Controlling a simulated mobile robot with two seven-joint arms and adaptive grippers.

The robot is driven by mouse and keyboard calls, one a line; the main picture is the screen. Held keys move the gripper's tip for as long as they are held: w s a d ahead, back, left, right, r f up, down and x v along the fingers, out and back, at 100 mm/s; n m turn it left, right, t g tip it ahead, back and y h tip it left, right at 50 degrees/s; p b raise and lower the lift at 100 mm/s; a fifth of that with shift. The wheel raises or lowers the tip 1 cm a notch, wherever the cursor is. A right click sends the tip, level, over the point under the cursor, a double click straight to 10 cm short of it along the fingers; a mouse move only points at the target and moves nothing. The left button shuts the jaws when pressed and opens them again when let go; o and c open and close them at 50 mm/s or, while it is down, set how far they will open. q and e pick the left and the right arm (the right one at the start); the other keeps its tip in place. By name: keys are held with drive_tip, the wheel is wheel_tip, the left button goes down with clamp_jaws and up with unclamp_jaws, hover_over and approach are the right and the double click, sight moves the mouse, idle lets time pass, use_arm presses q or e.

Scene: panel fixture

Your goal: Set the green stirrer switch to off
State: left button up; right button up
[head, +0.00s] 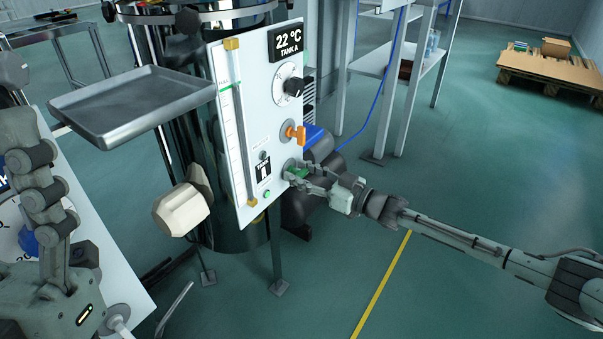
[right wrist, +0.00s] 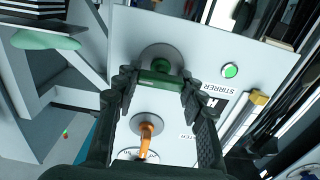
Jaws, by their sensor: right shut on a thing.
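The green stirrer switch (head: 297,174) sits low on the right side of the white upright panel (head: 255,85). In the right wrist view the green handle (right wrist: 160,66) lies between the fingertips, in front of a round grey base. My right gripper (head: 305,177) is shut on this handle, reaching in from the right. The fingers hide part of the handle, so I cannot tell its exact setting. A round green lamp (right wrist: 230,70) beside the STIRRER label looks lit.
An orange switch (head: 297,134) sits just above the green one, and a black knob (head: 293,87) higher up. A level gauge (head: 240,125) runs along the panel's left. A grey tray (head: 135,103) juts out left. Open floor lies right of the panel.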

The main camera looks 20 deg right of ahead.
drive_tip(key=c, duration=0.3)
